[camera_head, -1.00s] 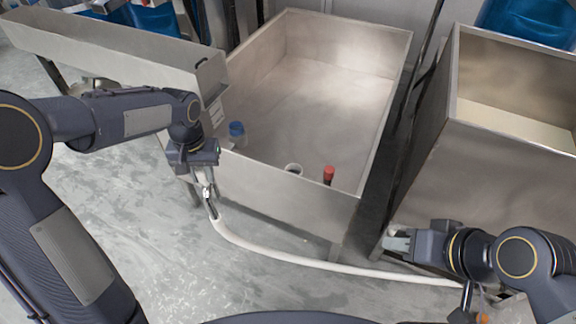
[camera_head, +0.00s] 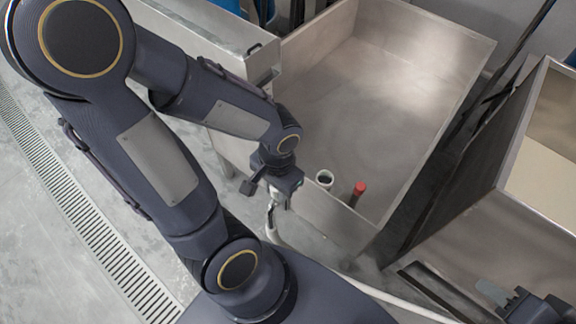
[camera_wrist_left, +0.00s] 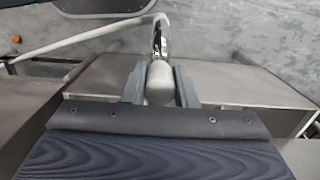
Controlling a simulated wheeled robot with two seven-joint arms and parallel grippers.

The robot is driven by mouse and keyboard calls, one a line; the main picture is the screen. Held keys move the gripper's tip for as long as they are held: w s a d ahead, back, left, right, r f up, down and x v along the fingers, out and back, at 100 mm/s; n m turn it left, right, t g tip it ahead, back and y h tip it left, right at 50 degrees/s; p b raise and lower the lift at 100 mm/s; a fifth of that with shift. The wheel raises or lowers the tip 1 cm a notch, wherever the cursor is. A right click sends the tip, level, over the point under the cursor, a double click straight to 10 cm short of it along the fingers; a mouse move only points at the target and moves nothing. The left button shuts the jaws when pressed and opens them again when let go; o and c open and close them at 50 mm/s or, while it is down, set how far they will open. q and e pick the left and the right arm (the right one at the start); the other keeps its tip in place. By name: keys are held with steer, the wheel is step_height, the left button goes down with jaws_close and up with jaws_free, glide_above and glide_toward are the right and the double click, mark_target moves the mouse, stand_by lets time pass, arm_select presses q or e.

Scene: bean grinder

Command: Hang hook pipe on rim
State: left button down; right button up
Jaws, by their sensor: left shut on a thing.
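My left gripper (camera_head: 278,192) is shut on the hook pipe (camera_wrist_left: 160,82), just outside the near wall of the large metal basin (camera_head: 370,110). In the left wrist view the pipe sits between the two fingers, and its shiny curved metal part (camera_wrist_left: 160,35) reaches beyond them. In the head view a short piece of the pipe (camera_head: 272,212) shows below the gripper; the rest is hidden by the arm. A white hose (camera_head: 375,293) runs from it to the lower right. My right gripper (camera_head: 492,292) is partly in view at the lower right; its jaw opening is unclear.
A second metal bin (camera_head: 520,215) stands to the right across a dark gap. A long metal trough (camera_head: 205,32) is at upper left. A floor grate (camera_head: 100,230) runs at left.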

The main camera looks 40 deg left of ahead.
arm_select(q)
steer(key=shift+w+d, duration=0.65)
steer(key=shift+w, duration=7.15)
steer(key=shift+f+b, duration=4.1)
steer(key=shift+f, duration=1.35)
steer(key=c, duration=1.1)
jaws_free()
steer(key=shift+w+r+p, duration=0.15)
steer(key=shift+r+p, duration=0.3)
steer(key=shift+r, duration=1.5)
steer(key=shift+w+r+p, duration=0.1)
steer(key=shift+r+p, duration=0.35)
steer(key=shift+r, duration=1.5)
